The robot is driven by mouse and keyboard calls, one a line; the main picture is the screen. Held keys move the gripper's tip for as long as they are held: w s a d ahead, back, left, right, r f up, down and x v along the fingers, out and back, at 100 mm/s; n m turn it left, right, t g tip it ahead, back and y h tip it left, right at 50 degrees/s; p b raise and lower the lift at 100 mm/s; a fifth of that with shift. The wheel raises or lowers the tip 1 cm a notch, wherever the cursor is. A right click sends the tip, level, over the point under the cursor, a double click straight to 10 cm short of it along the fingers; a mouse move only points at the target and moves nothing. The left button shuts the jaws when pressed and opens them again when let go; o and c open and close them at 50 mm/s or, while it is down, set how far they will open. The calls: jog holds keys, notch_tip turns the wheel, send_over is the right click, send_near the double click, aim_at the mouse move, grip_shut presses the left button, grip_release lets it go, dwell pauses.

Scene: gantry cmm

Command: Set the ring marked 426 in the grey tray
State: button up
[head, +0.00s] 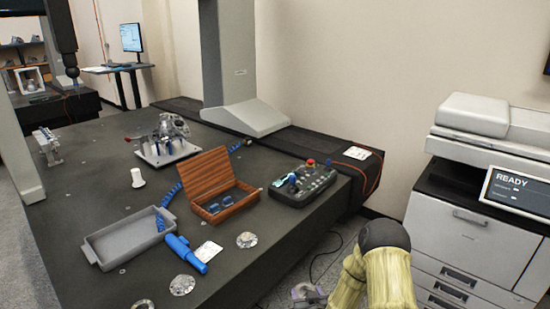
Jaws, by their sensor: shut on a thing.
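The grey tray (128,243) stands on the dark table at the left front, open at the top and empty as far as I see. Several shiny silver round pieces lie on the table: one right of the tray (247,240), one in front of it (182,285) and one at the bottom edge (143,304). I cannot read 426 on any of them. My gripper (303,292) shows small at the bottom edge, beside my yellowish arm, low and off the table's right side. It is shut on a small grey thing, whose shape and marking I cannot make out.
A blue handheld tool (186,252) and a white card (208,251) lie right of the tray. An open wooden box (232,202), a control pendant (303,186) and a fixture plate (167,150) stand behind. A gantry column (230,60) rises at the back; a printer (470,220) stands right.

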jog(key=s+d+f+m+h, duration=0.2)
jog(key=d, duration=0.4)
jog(key=s+r+p, duration=0.2)
jog(key=r+p, duration=0.6)
jog(key=r, duration=0.1)
jog(key=s+r+p, duration=0.1)
jog(key=r+p, duration=0.7)
jog(key=r, duration=0.1)
jog(key=shift+s+a+r+n, duration=0.3)
jog(key=shift+s+a, duration=0.1)
jog(key=s+f, duration=0.4)
jog(key=f, duration=0.1)
jog(key=shift+s+f, duration=0.2)
jog(key=shift+f, duration=0.05)
